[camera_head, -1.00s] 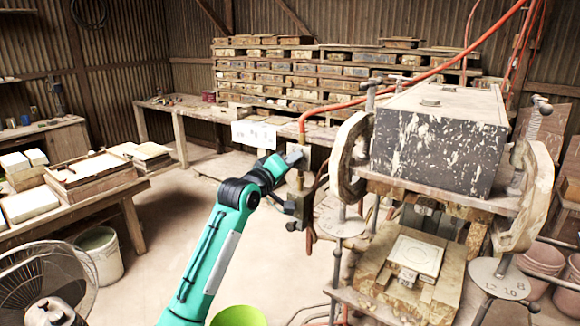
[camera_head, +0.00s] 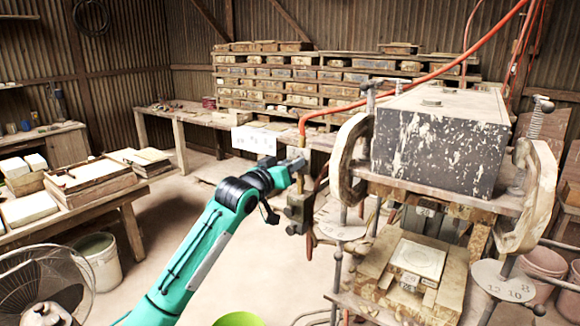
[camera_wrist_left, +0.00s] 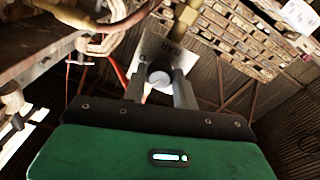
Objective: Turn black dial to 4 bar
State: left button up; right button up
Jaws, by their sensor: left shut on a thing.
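My left gripper (camera_head: 297,160) is at the upper end of the regulator body (camera_head: 299,207), left of the press. In the left wrist view my gripper (camera_wrist_left: 160,88) has its two fingers on either side of a round knob, the dial (camera_wrist_left: 160,79), and is shut on it. The dial's end looks pale and shiny there. A metal plate (camera_wrist_left: 166,52) with small dark lettering stands just behind the dial. The lettering is too small to read, so the setting cannot be told. In the head view the fingers hide the dial. My right gripper is not in view.
The press with its speckled black block (camera_head: 440,140) stands close to the right of my gripper. An orange hose (camera_head: 400,82) arches down to the regulator. A white card (camera_head: 254,139) hangs behind. A fan (camera_head: 38,285) stands at lower left.

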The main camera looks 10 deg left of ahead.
pick_arm(q)
jog(key=shift+f, duration=0.25)
jog(key=o, duration=0.9)
jog(key=shift+o, duration=0.4)
jog(key=shift+r, duration=0.1)
jog(key=b+v, duration=0.5)
jog(key=v, duration=0.8)
jog(key=shift+s+a, duration=0.2)
jog(key=shift+s, duration=0.15)
jog(key=shift+w, duration=0.1)
